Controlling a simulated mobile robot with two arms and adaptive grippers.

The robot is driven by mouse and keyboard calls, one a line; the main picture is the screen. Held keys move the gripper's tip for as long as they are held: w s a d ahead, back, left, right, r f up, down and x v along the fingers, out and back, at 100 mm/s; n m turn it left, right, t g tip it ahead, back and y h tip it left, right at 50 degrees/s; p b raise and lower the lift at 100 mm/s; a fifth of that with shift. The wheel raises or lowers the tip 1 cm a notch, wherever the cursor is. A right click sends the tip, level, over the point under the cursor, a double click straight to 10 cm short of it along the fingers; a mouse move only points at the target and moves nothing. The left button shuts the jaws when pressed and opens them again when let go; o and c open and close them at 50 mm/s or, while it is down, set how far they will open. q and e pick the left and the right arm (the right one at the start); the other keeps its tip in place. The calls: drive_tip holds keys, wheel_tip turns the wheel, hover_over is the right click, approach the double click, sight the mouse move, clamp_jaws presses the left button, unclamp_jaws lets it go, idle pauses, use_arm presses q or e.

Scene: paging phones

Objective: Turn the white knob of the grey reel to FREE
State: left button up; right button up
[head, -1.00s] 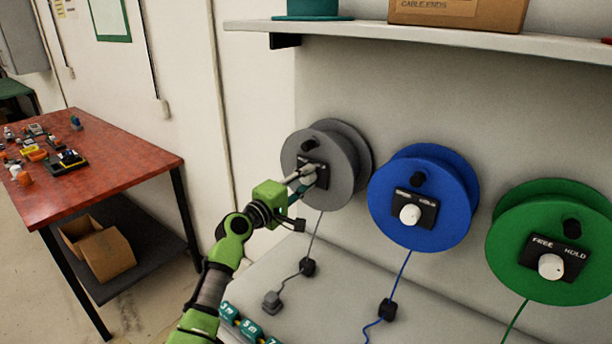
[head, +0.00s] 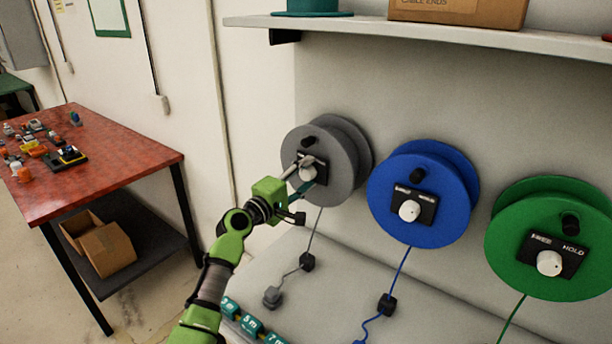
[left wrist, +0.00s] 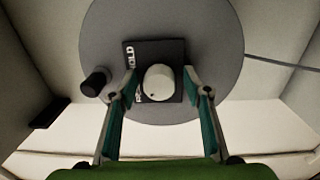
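The grey reel (head: 345,190) hangs on the wall at the left of the row of reels. Its white knob (head: 307,171) sits on a black plate and is partly covered by my fingers. My left gripper (head: 305,172) is at the reel's face. In the left wrist view the white knob (left wrist: 158,82) is between the two fingertips of my left gripper (left wrist: 160,78), with a small gap on each side, so it is open. HOLD reads sideways on the black plate (left wrist: 172,50); the other label is mostly hidden. A dark dot on the knob faces down, towards that label. My right gripper is not in view.
A black crank handle (left wrist: 95,82) juts from the grey reel beside the plate. A blue reel (head: 455,190) and a green reel (head: 510,245) hang to the right. A shelf (head: 430,35) runs above. A red table (head: 120,165) with small parts stands at left.

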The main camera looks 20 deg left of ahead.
use_arm(q)
drive_tip(key=v, duration=1.2)
drive_tip(key=shift+f, duration=0.1)
